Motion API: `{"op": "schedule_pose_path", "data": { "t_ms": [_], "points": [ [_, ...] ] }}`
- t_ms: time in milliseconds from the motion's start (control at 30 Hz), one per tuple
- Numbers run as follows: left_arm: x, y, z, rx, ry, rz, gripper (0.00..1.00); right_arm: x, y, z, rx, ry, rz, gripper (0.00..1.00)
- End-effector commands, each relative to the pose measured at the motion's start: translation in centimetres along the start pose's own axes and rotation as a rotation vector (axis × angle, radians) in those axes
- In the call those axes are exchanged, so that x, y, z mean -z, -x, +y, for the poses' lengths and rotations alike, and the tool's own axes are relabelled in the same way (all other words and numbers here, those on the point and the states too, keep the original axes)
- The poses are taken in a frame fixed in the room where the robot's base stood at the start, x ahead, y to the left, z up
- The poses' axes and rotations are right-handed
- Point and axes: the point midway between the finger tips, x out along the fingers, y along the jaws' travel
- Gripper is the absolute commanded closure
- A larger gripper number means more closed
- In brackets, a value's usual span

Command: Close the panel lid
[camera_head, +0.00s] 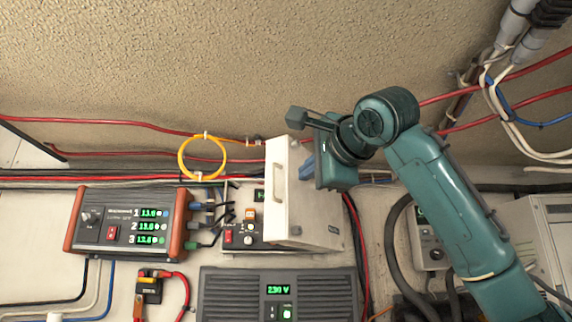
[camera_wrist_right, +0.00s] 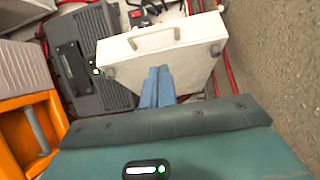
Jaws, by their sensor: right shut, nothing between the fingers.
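The panel lid (camera_head: 280,205) is white with a handle and stands open, roughly upright, over a panel box (camera_head: 240,236) with switches and a small green display. In the right wrist view the lid (camera_wrist_right: 190,58) spans the upper middle, handle toward the top. My right gripper (camera_head: 307,167) is on the right side of the lid, close to its face. Its blue fingers (camera_wrist_right: 158,84) are together and empty, over the lid's lower edge in the wrist view. I cannot tell if they touch it. The lid hides part of the box. My left gripper is not in view.
A red-sided meter unit (camera_head: 133,222) stands left of the panel. A dark grey unit (camera_head: 330,295) with a green display lies in front. A yellow cable loop (camera_head: 181,160) and red cables run along the back wall. Black hoses (camera_head: 392,235) lie to the right.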

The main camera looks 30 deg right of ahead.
Motion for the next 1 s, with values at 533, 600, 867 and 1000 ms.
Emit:
{"op": "schedule_pose_path", "data": {
  "t_ms": [533,600,867,1000],
  "points": [
    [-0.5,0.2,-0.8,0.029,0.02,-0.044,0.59,-2.8,-3.5,0.0,0.0,-0.002,0.0,1.0],
    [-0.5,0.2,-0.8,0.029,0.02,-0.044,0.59,-2.8,-3.5,0.0,0.0,-0.002,0.0,1.0],
    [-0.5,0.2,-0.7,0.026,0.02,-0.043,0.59,-3.1,-3.7,0.1,-0.001,0.0,0.002,1.0],
    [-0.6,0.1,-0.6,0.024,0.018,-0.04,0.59,-4.0,-4.2,0.2,-0.003,0.001,0.015,1.0]
  ]
}}
